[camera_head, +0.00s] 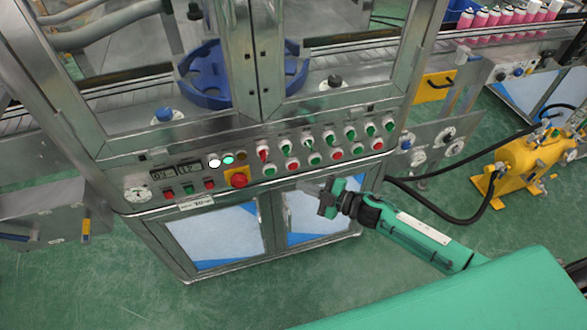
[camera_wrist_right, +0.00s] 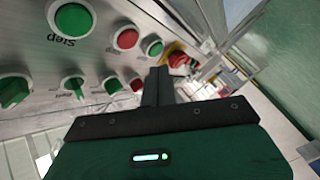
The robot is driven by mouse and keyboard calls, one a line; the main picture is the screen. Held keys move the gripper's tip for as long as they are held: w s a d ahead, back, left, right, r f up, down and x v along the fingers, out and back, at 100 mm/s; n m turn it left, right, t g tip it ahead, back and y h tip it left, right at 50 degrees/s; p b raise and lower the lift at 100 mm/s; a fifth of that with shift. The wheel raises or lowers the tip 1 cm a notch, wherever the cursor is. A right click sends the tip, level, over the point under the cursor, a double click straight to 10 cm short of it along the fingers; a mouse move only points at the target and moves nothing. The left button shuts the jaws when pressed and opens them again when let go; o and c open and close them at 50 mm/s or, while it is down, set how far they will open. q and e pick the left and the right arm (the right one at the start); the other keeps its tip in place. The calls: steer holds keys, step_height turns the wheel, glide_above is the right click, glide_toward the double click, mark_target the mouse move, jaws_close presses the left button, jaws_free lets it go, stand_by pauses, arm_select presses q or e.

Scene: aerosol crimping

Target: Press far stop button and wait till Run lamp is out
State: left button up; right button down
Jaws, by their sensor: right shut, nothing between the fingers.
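The metal control panel (camera_head: 330,128) on the machine front bears rows of green and red buttons and knobs. Red buttons show on its lower row at left (camera_head: 293,162), middle (camera_head: 337,154) and far right (camera_head: 377,143). I cannot tell which is the far stop button. My right gripper (camera_head: 304,187) is shut and empty, in front of the panel's lower edge. In the right wrist view its fingers (camera_wrist_right: 160,78) point toward a red button (camera_wrist_right: 128,39) and others. My left gripper is out of view.
A red mushroom button (camera_head: 239,180) on a yellow plate sits left of my right gripper. Small displays (camera_head: 176,171) are further left. A yellow pump (camera_head: 535,155) with black hoses stands at right. The green floor before the cabinet is open.

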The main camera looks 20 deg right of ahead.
mark_target(293, 166)
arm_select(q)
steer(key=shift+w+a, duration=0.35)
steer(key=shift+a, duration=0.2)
arm_select(e)
steer(key=w, duration=0.3)
steer(key=shift+w, duration=0.35)
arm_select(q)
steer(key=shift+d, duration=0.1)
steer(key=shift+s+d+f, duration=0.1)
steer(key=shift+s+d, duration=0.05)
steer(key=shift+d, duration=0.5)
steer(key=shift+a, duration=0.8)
